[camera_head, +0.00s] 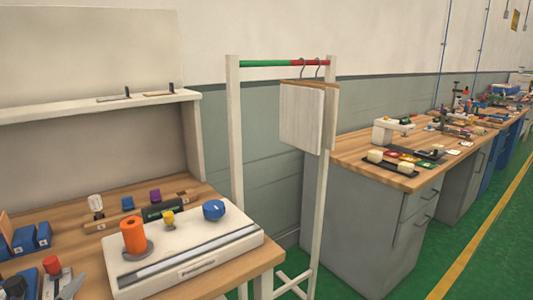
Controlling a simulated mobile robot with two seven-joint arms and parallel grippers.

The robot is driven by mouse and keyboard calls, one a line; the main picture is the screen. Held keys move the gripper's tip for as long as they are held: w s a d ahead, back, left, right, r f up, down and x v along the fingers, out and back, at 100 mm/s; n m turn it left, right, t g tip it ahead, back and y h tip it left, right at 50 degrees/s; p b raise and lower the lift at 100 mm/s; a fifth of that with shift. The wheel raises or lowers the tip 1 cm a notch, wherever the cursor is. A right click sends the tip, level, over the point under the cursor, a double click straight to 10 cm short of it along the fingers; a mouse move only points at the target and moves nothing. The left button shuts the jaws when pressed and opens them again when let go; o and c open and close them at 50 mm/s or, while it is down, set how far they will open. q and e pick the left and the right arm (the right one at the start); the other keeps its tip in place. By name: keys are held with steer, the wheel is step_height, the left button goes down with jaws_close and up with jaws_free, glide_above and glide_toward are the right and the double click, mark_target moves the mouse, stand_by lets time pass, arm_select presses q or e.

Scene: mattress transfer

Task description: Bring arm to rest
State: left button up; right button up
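Neither my left nor my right gripper or arm can be made out in the head view. Two pale flat panels (301,117) hang by dark hooks from the rail (267,63) of a white rack. The rail is green on its left part and red on its right part. The panels hang at the red part, one in front of the other, so the rear one is mostly hidden.
A wooden workbench (233,272) at left holds a white device (185,250) with an orange cylinder (133,236) and a blue knob (213,210). A grey cabinet bench (360,222) stands right of the rack. Green floor (475,262) lies open at lower right.

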arm_select(q)
steer(key=s+d+f+n+g+h, duration=0.1)
steer(key=s+d+f+n+g, duration=0.25)
steer(key=s+f+g, duration=0.5)
steer(key=s+d+f+n+g+h, duration=0.1)
steer(key=s+d+f+n+g, duration=0.3)
steer(key=s+f, duration=0.7)
steer(key=w+d+f+t+h+p, duration=0.1)
steer(key=w+f+t+h, duration=0.1)
steer(key=w+f+t, duration=0.3)
steer(key=shift+d+f+m+t, duration=0.25)
steer(key=shift+m+t, duration=0.2)
steer(key=shift+t, duration=0.3)
steer(key=shift+w+r, duration=0.1)
